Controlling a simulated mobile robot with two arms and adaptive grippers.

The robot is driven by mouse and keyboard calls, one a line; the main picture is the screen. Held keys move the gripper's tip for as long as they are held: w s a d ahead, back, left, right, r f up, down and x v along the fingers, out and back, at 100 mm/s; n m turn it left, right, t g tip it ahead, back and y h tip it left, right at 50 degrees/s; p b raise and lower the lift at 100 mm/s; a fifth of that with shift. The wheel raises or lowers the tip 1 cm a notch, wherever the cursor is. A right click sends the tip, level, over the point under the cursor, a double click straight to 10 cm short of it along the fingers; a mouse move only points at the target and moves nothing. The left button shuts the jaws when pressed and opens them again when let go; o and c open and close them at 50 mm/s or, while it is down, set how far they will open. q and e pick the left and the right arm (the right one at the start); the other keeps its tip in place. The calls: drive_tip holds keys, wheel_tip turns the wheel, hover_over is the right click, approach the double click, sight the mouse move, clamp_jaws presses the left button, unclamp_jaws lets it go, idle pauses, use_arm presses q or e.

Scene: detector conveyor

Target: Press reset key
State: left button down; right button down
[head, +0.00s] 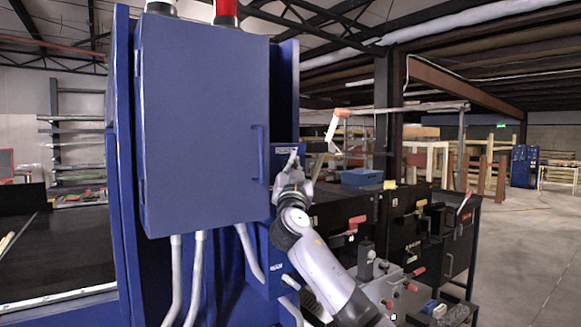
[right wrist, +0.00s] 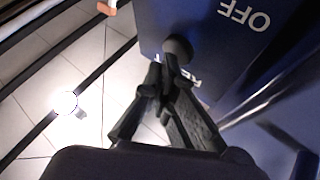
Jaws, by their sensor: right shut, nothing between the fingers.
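My right gripper (head: 292,160) is raised at the right side of the blue cabinet, in front of a narrow blue panel (head: 284,258). In the right wrist view its dark fingers (right wrist: 162,76) are shut and empty. The fingertips are close to a dark round knob-like part (right wrist: 178,46) on a blue face marked "OFF" (right wrist: 244,15), upside down in this view. I cannot tell whether they touch it or whether it is the reset key. A white label (right wrist: 192,76) beside the fingertips is partly hidden. My left gripper is out of view.
The large blue cabinet (head: 203,125) has a vertical handle and pale conduits below. A dark conveyor bed (head: 60,258) lies at left. Black machines with red-handled levers (head: 350,226) stand behind my right arm. Open floor (head: 530,240) is at far right.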

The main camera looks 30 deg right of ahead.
drive_tip(key=shift+s+f, duration=0.1)
drive_tip(key=shift+s+b, duration=0.5)
drive_tip(key=shift+s, duration=0.3)
drive_tip(key=s, duration=0.1)
drive_tip(key=s+b, duration=0.1)
drive_tip(key=s, duration=0.1)
drive_tip(key=s+b, duration=0.1)
drive_tip(key=s, duration=0.1)
drive_tip(key=shift+d, duration=0.25)
idle(0.7)
